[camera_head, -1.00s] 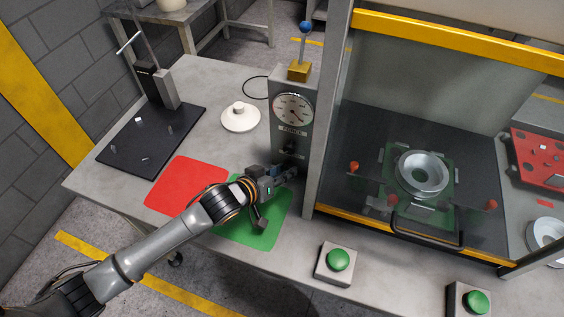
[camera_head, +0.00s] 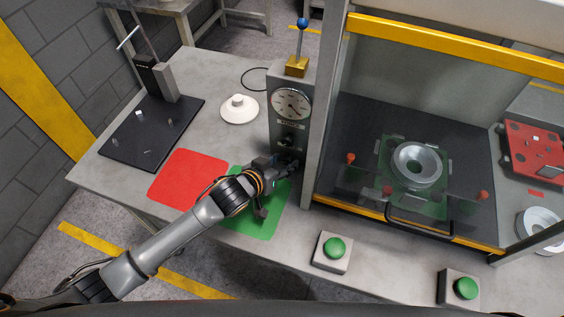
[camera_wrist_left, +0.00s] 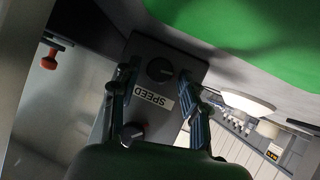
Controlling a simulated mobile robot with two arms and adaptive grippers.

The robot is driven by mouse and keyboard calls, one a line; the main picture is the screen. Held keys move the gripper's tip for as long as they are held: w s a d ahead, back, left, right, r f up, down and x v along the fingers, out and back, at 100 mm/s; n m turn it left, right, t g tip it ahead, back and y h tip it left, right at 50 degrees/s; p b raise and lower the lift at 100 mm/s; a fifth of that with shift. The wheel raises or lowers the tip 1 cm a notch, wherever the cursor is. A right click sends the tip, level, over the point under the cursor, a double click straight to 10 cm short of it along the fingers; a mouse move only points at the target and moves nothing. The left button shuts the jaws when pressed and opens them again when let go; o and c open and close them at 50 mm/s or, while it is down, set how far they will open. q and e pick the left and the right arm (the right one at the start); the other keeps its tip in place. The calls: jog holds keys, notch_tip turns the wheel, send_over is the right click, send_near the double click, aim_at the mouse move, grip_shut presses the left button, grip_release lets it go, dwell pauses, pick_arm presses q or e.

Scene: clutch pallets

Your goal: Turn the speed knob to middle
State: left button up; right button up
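The speed knob (camera_wrist_left: 160,70) is a dark round knob on the grey front of the force unit (camera_head: 281,88). In the wrist view it sits beside the white SPEED label (camera_wrist_left: 152,97), which appears upside down. My left gripper (camera_wrist_left: 158,76) is open, with one finger on each side of this knob. I cannot tell whether the fingers touch it. In the head view my left gripper (camera_head: 287,166) is at the lower front of the unit and hides the knob. Another dark knob (camera_wrist_left: 133,132) with a red mark shows in the wrist view. My right gripper is not in view.
A green mat (camera_head: 262,222) lies under my left arm, with a red mat (camera_head: 187,178) left of it. A round white object (camera_head: 239,112) stands behind them. The glass-fronted enclosure (camera_head: 420,38) is close on the right. Green buttons (camera_head: 334,248) are on the front edge.

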pick_arm(q)
jog(key=shift+s, duration=0.1)
jog(key=v, duration=1.2)
